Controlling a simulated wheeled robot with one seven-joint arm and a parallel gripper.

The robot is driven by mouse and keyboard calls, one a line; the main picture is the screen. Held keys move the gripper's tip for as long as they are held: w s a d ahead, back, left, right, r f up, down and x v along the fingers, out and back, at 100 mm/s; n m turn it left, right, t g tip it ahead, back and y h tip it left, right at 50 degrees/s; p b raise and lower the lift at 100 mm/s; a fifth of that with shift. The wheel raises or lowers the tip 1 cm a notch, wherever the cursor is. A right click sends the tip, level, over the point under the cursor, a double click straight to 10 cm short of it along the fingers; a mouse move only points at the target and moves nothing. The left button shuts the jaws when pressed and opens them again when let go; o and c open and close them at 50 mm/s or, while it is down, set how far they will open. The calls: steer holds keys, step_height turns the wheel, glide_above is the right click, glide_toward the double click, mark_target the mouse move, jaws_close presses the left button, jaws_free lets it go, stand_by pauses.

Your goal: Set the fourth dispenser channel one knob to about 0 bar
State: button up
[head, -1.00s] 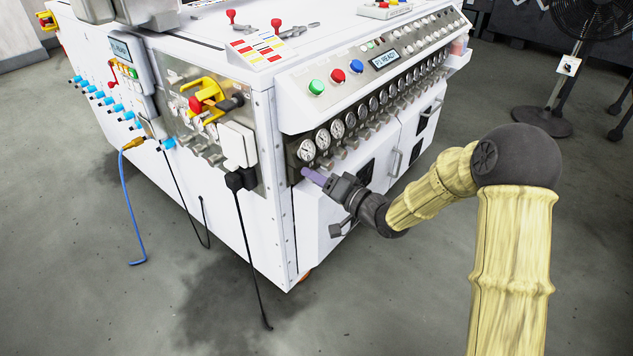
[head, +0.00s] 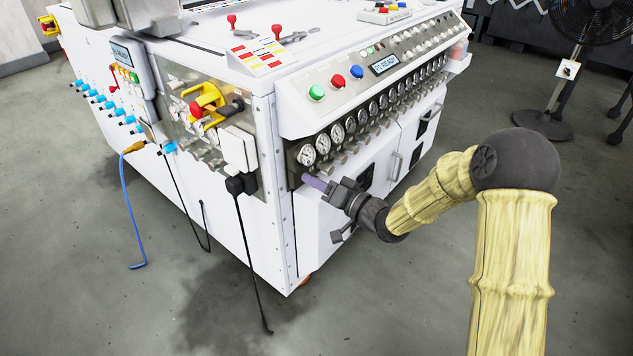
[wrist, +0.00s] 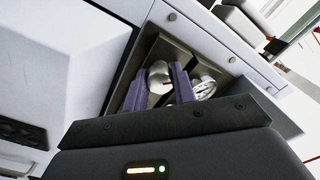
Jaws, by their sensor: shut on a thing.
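The dispenser panel on the white machine carries a row of round gauges with small metal knobs below them. My gripper (head: 316,183) is at the left end of this row, below the nearest gauge (head: 307,154). Its purple fingers are shut on a metal knob (wrist: 158,76), which shows between them in the wrist view. In the head view the fingers hide that knob. The nearest gauge has a white dial with a dark needle, but its reading is too small to tell. In the wrist view a gauge (wrist: 204,84) sits beside the right finger, partly covered.
Above the gauges are a green button (head: 316,93), a red button (head: 338,81), a blue button (head: 356,72) and a small display (head: 384,65). A black plug (head: 238,184) with a hanging cable is on the adjoining side. The floor in front is clear.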

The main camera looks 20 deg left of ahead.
steer(key=n, duration=0.3)
steer(key=n+b, duration=0.1)
steer(key=n, duration=0.7)
steer(key=shift+f+b, duration=0.3)
steer(key=shift+b, duration=0.1)
steer(key=shift+n+b, duration=2)
steer(key=shift+n, duration=1.6)
steer(key=shift+r, duration=0.1)
steer(key=o, duration=0.7)
steer(key=shift+d+r, duration=0.15)
